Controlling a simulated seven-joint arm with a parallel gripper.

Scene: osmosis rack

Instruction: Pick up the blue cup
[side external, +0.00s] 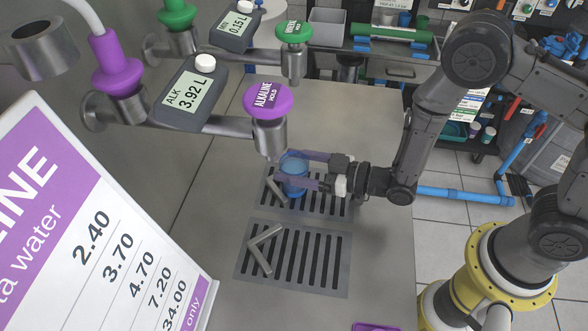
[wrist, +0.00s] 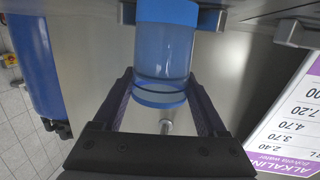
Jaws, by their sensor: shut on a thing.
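The blue cup (side external: 293,175) is a translucent blue cylinder, upright under the purple-capped alkaline tap (side external: 270,125), over the far drain grate. My gripper (side external: 305,170) reaches in from the right, with its purple fingers on either side of the cup, shut on it. In the wrist view, the cup (wrist: 163,60) is between and beyond the two dark purple fingers (wrist: 165,105), with a darker blue band near its lower end. Whether the cup's base touches the grate is hard to tell.
The far grate (side external: 330,205) and the near grate (side external: 318,262) carry bent metal bars. A price sign (side external: 100,240) stands at the left. Meters and a green-capped tap (side external: 293,35) are behind. The steel counter is clear around the grates.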

